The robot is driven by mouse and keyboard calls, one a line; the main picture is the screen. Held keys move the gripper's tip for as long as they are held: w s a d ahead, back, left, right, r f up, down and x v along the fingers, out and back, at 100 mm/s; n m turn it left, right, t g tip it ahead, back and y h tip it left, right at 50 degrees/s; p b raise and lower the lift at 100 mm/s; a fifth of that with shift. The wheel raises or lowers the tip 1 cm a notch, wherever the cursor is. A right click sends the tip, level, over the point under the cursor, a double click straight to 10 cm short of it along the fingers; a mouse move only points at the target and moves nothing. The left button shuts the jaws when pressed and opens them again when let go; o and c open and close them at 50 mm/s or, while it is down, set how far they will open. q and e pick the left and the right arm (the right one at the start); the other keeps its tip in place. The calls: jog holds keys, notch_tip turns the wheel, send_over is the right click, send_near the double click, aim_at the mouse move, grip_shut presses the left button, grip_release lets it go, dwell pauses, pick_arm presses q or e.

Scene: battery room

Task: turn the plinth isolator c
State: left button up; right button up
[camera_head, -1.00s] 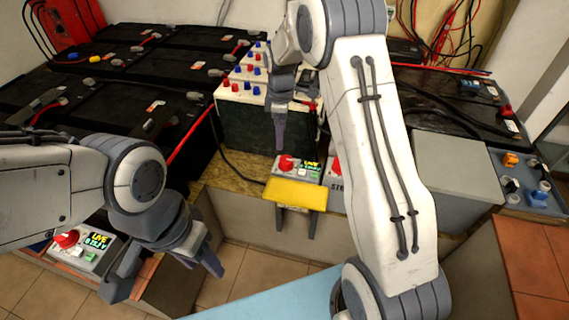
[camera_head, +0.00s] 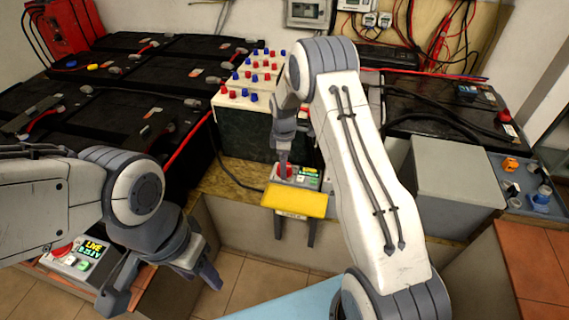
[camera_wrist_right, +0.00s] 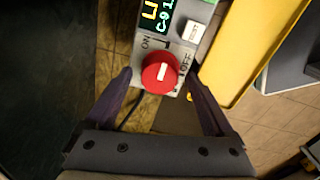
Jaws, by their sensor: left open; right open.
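The plinth isolator c (camera_head: 309,172) is a grey box with a red knob and a lit display, on the wooden plinth just behind a yellow plate. In the right wrist view its red knob (camera_wrist_right: 160,73) carries a white pointer mark, upright in the picture, with ON at its upper left and OFF at its right. The display there is partly cut off. My right gripper (camera_wrist_right: 157,78) is open, its fingers on either side of the knob; contact cannot be told. In the head view a right finger partly covers the knob. My left gripper (camera_head: 165,285) is open and empty at lower left.
Another isolator (camera_head: 75,262) with a red knob and LIVE display stands at lower left, near my left arm. The yellow plate (camera_head: 299,200) juts out in front of isolator c. Black batteries (camera_head: 140,85) and a white-topped battery (camera_head: 243,128) stand behind.

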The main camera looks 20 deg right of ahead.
jog(key=shift+c, duration=0.3)
jog(key=c, duration=1.3)
jog(key=shift+r+m, duration=0.1)
jog(key=shift+m, duration=0.2)
jog(key=m+p, duration=0.1)
jog(key=m, duration=0.1)
jog(key=shift+m+p, duration=0.4)
jog(key=m+p, duration=0.1)
jog(key=m, duration=0.3)
jog(key=shift+m, duration=0.3)
jog(key=m+p, duration=0.1)
jog(key=m, duration=0.4)
jog(key=shift+w, duration=0.1)
jog(key=shift+m+g+p, duration=0.3)
jog(key=shift+m, duration=2.1)
